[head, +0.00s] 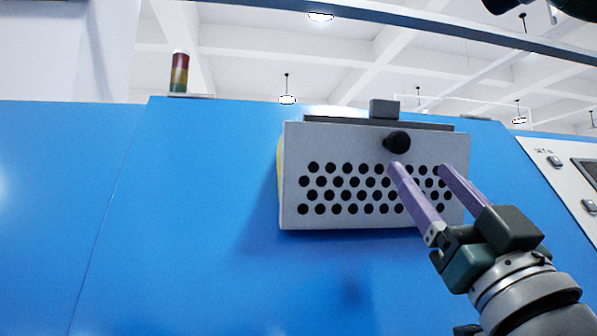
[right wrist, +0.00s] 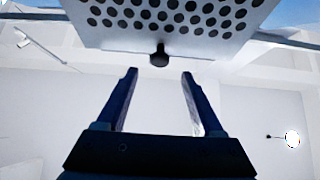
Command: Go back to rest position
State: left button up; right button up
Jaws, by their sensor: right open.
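My right gripper (head: 418,166) is open and empty, its two purple fingers pointing up in front of a grey perforated box (head: 335,143) on a blue wall. A black round knob (head: 397,142) sits on the box's upper front, just above the left fingertip in the head view. In the right wrist view the gripper (right wrist: 160,72) is also open. The knob (right wrist: 159,56) shows beyond the fingertips, in line with the gap, with nothing between the fingers. My left gripper is not in view.
The blue panel (head: 180,220) fills most of the head view. A red, yellow and green signal light (head: 180,72) stands on its top edge at left. A control panel with buttons (head: 565,170) is at the right edge. The space left of the box is clear.

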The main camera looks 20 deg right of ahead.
jog(key=shift+s+a+f, duration=0.1)
jog(key=shift+s+f, duration=0.3)
jog(key=shift+s, duration=0.05)
jog(key=shift+w, duration=0.1)
jog(key=a+f+n+g+y+p, duration=0.1)
jog(key=a+f+g+y+p, duration=0.1)
jog(key=f+g+p, duration=0.35)
jog(key=a+f+n+g+y+p, duration=0.1)
jog(key=a+f+g+y+p, duration=0.15)
jog(key=f+g, duration=0.45)
jog(key=s+a+f+n+g+y+p, duration=0.1)
jog(key=s+a+f+g+p, duration=0.15)
jog(key=s, duration=0.45)
jog(key=s+a+f+n+g+p, duration=0.1)
jog(key=s+f+g+p, duration=0.1)
jog(key=s+g, duration=0.3)
jog(key=s+a+f+n+g+y+p, duration=0.1)
jog(key=s+a+f+g+p, duration=0.1)
jog(key=s, duration=0.6)
notch_tip(320, 180, up, 35)
jog(key=p, duration=3.5)
jog(key=shift+w+p, duration=0.3)
